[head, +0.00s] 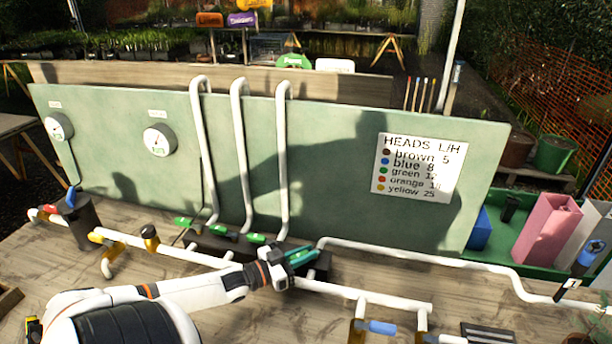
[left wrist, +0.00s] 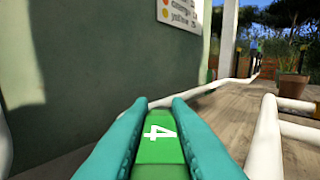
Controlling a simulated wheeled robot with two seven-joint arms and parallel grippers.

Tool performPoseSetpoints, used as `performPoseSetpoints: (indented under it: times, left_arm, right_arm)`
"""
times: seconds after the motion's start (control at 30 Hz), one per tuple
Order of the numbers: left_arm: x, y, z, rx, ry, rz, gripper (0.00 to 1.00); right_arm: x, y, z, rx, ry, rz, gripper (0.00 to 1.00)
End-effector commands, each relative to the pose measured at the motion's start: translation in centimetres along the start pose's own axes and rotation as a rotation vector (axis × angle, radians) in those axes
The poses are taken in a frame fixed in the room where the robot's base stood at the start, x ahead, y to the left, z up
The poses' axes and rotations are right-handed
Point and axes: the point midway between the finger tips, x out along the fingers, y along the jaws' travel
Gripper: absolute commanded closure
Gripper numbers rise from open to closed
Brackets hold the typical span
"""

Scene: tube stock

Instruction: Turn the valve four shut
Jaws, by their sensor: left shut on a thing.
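My left gripper (head: 301,257) is over the pipe run at the foot of the green board. In the left wrist view its teal fingers (left wrist: 160,135) are closed on both sides of the green handle of valve four (left wrist: 161,137), marked with a white 4. In the head view the fingers largely cover this handle. Other green valve handles (head: 184,222), (head: 222,231) and (head: 257,239) sit in a row to the left of the gripper. My right gripper is not in view.
White pipes (head: 285,160) rise up the green board (head: 330,150). Another white pipe (head: 430,254) runs right along the bench. A blue-handled valve (head: 380,327) is near the front. A sign (head: 416,168) lists heads by colour. Two gauges (head: 159,140) and (head: 59,126) hang at left.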

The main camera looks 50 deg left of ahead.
Motion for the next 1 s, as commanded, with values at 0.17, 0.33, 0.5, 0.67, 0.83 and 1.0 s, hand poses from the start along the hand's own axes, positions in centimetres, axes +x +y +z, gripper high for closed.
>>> performPoseSetpoints:
  times: [0.17, 0.33, 0.5, 0.67, 0.83, 1.0]
  left_arm:
    - [0.1, -0.1, 0.0, 0.000, -0.001, -0.001, 1.00]
    - [0.1, -0.1, 0.0, 0.000, -0.001, -0.001, 0.72]
    - [0.0, -0.1, 0.0, 0.000, -0.001, 0.000, 0.62]
    - [0.0, 0.0, 0.0, 0.000, 0.000, 0.000, 0.62]
    - [-0.9, 0.0, -0.1, 0.000, 0.002, 0.001, 0.62]
    - [-3.4, -0.1, -0.2, 0.000, 0.006, 0.000, 0.62]
  right_arm:
    - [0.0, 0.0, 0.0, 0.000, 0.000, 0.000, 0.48]
    - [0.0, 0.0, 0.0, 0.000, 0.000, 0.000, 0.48]
    - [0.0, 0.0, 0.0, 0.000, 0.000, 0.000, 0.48]
    - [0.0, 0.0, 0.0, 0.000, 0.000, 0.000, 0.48]
    - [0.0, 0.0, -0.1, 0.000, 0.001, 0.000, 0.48]
    - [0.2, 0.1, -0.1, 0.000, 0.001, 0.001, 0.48]
